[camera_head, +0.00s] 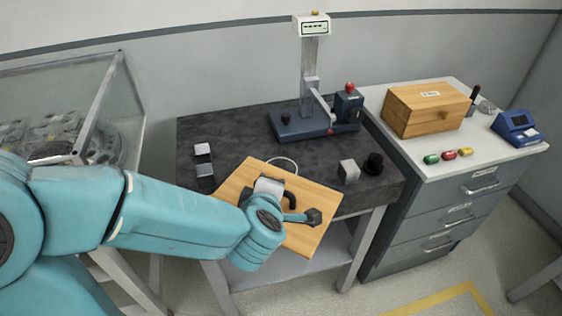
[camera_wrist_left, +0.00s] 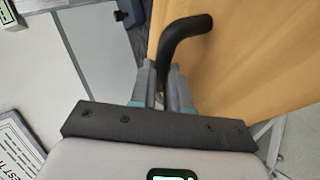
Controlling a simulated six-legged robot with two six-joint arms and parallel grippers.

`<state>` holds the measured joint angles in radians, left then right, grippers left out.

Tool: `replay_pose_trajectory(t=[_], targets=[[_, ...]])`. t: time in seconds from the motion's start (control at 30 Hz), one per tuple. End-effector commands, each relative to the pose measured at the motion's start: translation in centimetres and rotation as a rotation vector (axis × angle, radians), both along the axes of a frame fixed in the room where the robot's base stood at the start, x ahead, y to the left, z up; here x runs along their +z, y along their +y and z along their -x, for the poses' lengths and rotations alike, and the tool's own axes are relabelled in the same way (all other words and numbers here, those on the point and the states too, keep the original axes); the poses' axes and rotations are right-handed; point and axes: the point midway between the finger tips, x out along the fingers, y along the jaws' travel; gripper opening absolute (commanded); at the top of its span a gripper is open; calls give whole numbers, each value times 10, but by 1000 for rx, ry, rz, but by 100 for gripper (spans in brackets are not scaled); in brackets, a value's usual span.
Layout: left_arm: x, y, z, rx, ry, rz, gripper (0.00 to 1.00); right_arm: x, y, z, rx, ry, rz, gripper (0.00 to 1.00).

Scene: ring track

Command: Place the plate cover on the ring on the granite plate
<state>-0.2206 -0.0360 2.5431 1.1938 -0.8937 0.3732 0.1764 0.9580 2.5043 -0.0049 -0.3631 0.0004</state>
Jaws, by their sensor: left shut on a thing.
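The plate cover (camera_head: 318,200) is a square wooden board with a bent black handle (camera_wrist_left: 185,30). My left gripper (camera_wrist_left: 166,82) is shut on the handle, seen in the left wrist view. In the head view the cover is over the front part of the granite plate (camera_head: 240,128), a dark speckled slab, and its near corner sticks out past the front edge. A pale ring (camera_head: 283,161) shows only as a thin arc behind the cover's far edge; the rest is hidden. I cannot tell whether the cover touches the ring. My right gripper is not in view.
A gauge stand (camera_head: 310,120) is at the back of the plate. Metal blocks (camera_head: 204,170) lie left of the cover; another block (camera_head: 349,172) and a black knob (camera_head: 373,164) stand right. A cabinet (camera_head: 450,190) adjoins on the right, bearing a wooden box (camera_head: 410,118).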

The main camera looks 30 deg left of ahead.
Motion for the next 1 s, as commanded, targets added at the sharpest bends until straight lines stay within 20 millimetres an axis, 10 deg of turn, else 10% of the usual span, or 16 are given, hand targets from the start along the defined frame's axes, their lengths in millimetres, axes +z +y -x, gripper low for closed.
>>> replay_pose_trajectory(t=[0.2,0.7,1.0], targets=[[10,14,-22,3,11,1,0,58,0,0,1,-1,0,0],[3,81,-144,3,-1,0,0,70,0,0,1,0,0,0],[-25,86,-155,0,2,1,0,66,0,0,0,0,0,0]])
